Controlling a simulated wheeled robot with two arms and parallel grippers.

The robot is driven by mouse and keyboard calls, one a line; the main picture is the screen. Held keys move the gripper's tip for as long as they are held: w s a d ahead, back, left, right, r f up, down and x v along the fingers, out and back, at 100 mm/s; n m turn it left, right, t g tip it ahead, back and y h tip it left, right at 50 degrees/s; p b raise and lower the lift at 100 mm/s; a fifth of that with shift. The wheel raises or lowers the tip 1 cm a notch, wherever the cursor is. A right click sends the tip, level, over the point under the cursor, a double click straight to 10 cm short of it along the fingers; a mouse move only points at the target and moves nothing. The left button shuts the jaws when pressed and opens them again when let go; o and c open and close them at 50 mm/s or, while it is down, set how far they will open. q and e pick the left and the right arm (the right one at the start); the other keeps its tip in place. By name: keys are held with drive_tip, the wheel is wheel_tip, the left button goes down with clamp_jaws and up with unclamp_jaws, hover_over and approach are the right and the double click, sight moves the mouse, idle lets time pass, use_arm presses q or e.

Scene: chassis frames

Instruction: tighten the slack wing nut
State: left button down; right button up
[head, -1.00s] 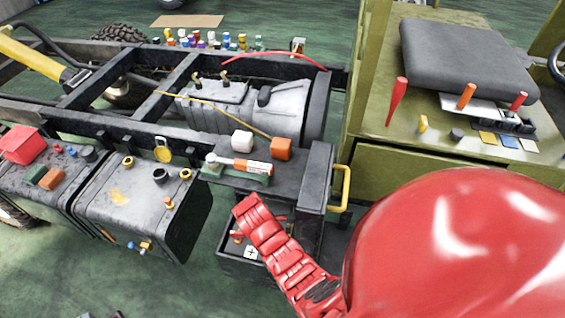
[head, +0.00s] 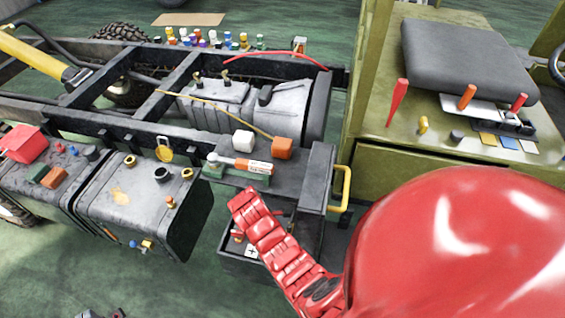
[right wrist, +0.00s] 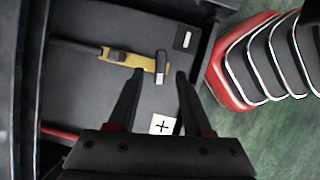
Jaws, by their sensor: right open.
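In the right wrist view, a small grey bar-shaped piece (right wrist: 160,67) that looks like the wing nut stands crosswise at the right end of a yellow strip (right wrist: 122,60) on a dark box top. My right gripper (right wrist: 159,76) is open, its two dark fingers pointing at this piece, with one tip on either side and just short of it. I cannot tell the height gap or whether they touch. In the head view, my red right arm reaches over the dark open box (head: 240,265), hiding part of it and the nut. My left gripper is not in view.
A white label with a plus (right wrist: 162,125) lies near the right finger. The box's dark wall (right wrist: 205,45) stands close on the right. In the head view, a yellow handle (head: 341,190) and a grey step block (head: 318,180) stand beside the box. A fuel tank (head: 140,205) is left.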

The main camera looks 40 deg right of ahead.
drive_tip(key=p+v, duration=1)
drive_tip(key=v, duration=0.4)
drive_tip(key=shift+r, duration=0.15)
